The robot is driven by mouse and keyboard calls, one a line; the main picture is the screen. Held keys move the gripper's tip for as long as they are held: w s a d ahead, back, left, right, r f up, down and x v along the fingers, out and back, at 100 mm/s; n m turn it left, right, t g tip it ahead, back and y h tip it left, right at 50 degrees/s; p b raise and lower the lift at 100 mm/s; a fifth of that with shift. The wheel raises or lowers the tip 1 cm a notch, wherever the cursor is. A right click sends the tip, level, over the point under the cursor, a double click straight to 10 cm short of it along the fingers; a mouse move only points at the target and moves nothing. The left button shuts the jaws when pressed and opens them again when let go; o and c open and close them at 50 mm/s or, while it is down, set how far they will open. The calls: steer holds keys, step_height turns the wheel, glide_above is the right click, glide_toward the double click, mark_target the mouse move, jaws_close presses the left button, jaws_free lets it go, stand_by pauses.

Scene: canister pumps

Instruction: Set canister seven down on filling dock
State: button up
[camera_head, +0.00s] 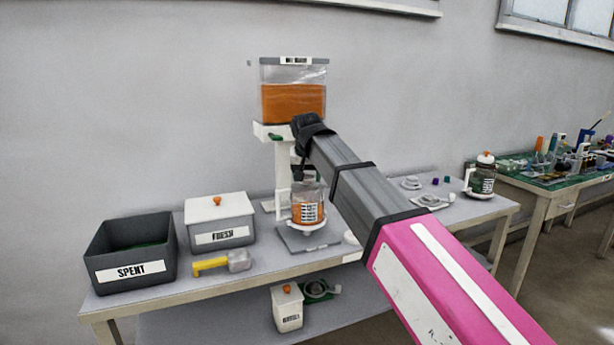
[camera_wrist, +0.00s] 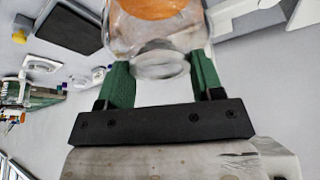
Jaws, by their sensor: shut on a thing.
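Canister seven (camera_head: 307,204), a clear jar with orange contents and a white label, appears below the end of my arm in the head view. My gripper (camera_wrist: 160,88) has green fingers shut on its clear glass part, with the canister (camera_wrist: 155,35) between them in the wrist view. The label's number is too small to read. The filling dock (camera_head: 322,239) appears as a dark square plate under the canister, in front of the white pump stand. I cannot tell whether the canister touches it. My arm hides the grip in the head view.
The pump stand (camera_head: 282,165) carries a clear hopper (camera_head: 293,100) of orange material. A grey SPENT bin (camera_head: 132,254), a FRESH box (camera_head: 219,219) and a yellow-handled tool (camera_head: 222,263) stand left. Small dishes (camera_head: 431,202) and another jar (camera_head: 481,180) stand right.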

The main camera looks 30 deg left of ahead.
mark_target(299, 202)
steer(key=shift+f, duration=1.4)
stand_by(0.4)
steer(key=o, duration=1.5)
